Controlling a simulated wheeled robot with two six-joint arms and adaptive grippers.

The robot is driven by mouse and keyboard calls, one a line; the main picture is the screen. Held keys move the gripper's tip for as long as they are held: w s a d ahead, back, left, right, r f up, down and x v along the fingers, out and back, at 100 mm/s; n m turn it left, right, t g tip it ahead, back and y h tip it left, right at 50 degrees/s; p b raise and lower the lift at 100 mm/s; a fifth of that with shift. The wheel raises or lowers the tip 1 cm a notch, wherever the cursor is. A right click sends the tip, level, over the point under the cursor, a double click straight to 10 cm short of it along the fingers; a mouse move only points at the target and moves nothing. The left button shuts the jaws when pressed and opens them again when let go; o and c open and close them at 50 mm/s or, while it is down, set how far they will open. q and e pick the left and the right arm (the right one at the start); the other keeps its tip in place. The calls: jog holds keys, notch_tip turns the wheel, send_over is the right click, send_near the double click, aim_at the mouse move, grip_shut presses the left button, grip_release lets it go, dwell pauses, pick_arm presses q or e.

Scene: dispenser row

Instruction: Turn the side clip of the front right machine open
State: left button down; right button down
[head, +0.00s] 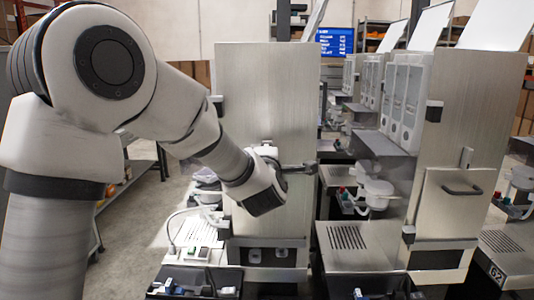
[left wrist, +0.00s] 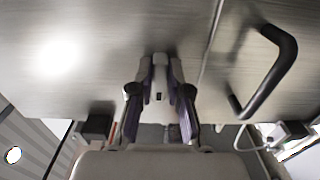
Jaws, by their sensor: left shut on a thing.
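My left gripper (left wrist: 160,76) is shut on the pale side clip (left wrist: 159,70) in the left wrist view, with one dark finger on each side of it. The clip lies flat against a brushed metal panel, beside a seam and roughly along it. Across the seam is a door with a black handle (left wrist: 272,75). In the head view my left arm reaches to the nearer machine (head: 268,85), and my wrist hides its clip. The machine on the right (head: 485,100) has its own upright clip (head: 466,157) above its door handle (head: 462,190). My right gripper is out of view.
A slotted drip tray (head: 348,237) juts out at the left of the right machine. Cups and dispensers (head: 405,95) crowd the gap between the machines. A dark tray of small items (head: 195,283) stands at the bottom. Floor (head: 140,225) is open at the left.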

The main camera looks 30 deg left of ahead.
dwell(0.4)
pick_arm(q)
jog(key=c, duration=1.1)
grip_release()
jog(key=v, duration=0.7)
jog(key=shift+s, duration=0.2)
jog(key=shift+d, duration=0.1)
